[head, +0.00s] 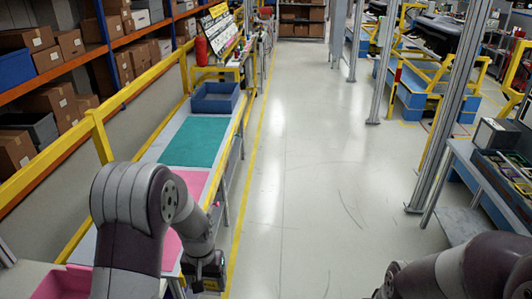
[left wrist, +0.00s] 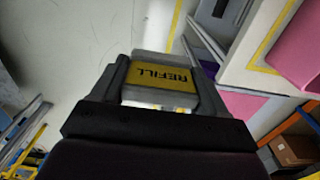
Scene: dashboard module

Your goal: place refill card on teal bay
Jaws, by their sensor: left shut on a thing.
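The refill card (left wrist: 160,77) has a yellow face lettered REFILL on a grey body. My left gripper (left wrist: 165,85) is shut on it, with a finger on each side of it in the left wrist view. In the head view the left gripper (head: 207,284) hangs low, over the floor just right of the bench's near end. The teal bay (head: 194,143) is a flat, empty rectangle on the bench, farther away than the gripper. My right arm enters at the lower right, and its gripper fingers do not show.
A pink area (head: 190,184) lies on the bench nearer than the teal bay. A blue bin (head: 215,98) stands beyond the teal bay. A yellow rail (head: 100,135) runs along the bench's left side. The aisle floor (head: 300,170) is clear.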

